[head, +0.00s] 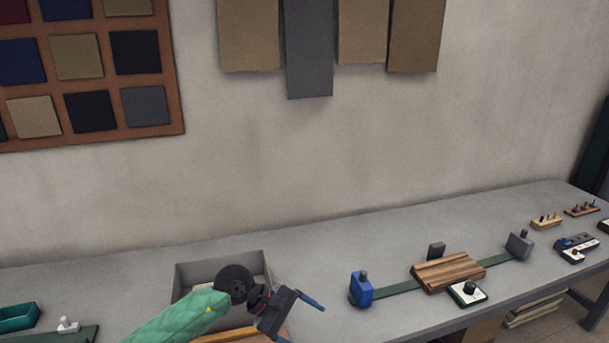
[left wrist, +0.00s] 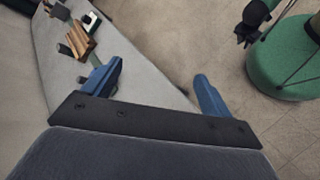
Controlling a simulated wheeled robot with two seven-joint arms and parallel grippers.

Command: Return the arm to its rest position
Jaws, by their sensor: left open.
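My left arm comes in from the bottom left of the head view in a green quilted sleeve. My left gripper (head: 297,319) is open, with two blue fingers apart and nothing seen between them. It is in front of the grey bench's box, at the near side of the bench. In the left wrist view my left gripper (left wrist: 157,88) also shows wide open, with bench edge and floor beyond the fingers. My right gripper does not show clearly in either view.
A grey open box (head: 218,262) stands just behind my left gripper. To the right are a blue clamp-like block (head: 361,289), a striped wooden block (head: 447,270) on a green strip and a small dial box (head: 467,293). A teal tray (head: 18,317) sits far left.

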